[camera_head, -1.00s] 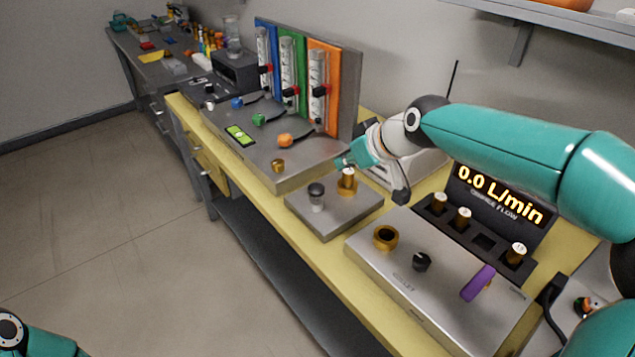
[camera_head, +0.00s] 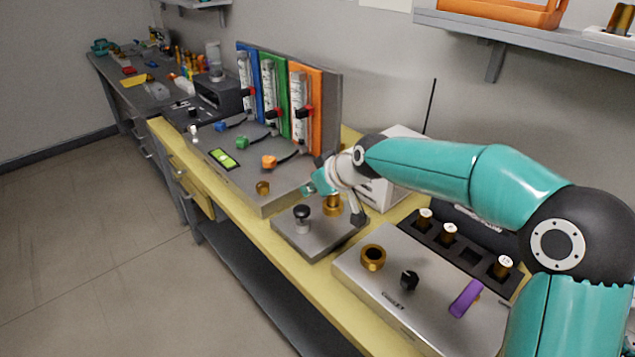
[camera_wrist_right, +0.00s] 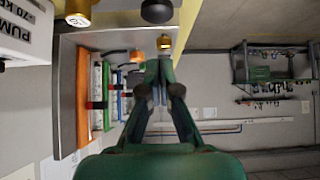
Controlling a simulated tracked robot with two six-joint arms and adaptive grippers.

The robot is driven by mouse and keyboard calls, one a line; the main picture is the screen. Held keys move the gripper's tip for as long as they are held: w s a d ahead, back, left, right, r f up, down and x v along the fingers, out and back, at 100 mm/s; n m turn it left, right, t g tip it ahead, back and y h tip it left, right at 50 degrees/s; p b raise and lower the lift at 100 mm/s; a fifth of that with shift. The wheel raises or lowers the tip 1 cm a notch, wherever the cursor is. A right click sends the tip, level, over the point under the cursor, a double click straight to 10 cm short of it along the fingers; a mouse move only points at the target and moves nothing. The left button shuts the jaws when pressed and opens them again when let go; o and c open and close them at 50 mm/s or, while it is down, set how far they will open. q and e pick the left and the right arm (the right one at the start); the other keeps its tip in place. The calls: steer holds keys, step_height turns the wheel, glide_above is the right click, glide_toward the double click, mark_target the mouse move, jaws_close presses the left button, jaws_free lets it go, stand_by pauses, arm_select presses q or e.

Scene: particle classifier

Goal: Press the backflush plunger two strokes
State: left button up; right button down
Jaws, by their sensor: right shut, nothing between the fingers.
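The plunger with a black knob (camera_head: 302,212) stands upright on a small grey base plate (camera_head: 290,238), beside a brass fitting (camera_head: 332,206). In the right wrist view a black knob (camera_wrist_right: 157,11) shows at the top edge, with a brass piece (camera_wrist_right: 78,12) to its left. My right gripper (camera_head: 309,187) is shut and empty; it appears just above and behind the black knob, and I see no contact. Its closed fingers fill the middle of the right wrist view (camera_wrist_right: 157,82). My left gripper is out of view.
A panel with blue, green and orange flow tubes (camera_head: 306,105) stands behind left. A silver box with a brass ring (camera_head: 373,257), black knob and purple lever (camera_head: 466,298) sits to the right. A shelf (camera_head: 490,38) hangs above.

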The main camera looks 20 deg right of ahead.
mark_target(299, 207)
steer(key=f, duration=0.1)
steer(key=w+f, duration=0.1)
steer(key=f, duration=0.3)
steer(key=shift+w+a, duration=0.3)
steer(key=shift+w, duration=0.1)
steer(key=shift+f, duration=0.5)
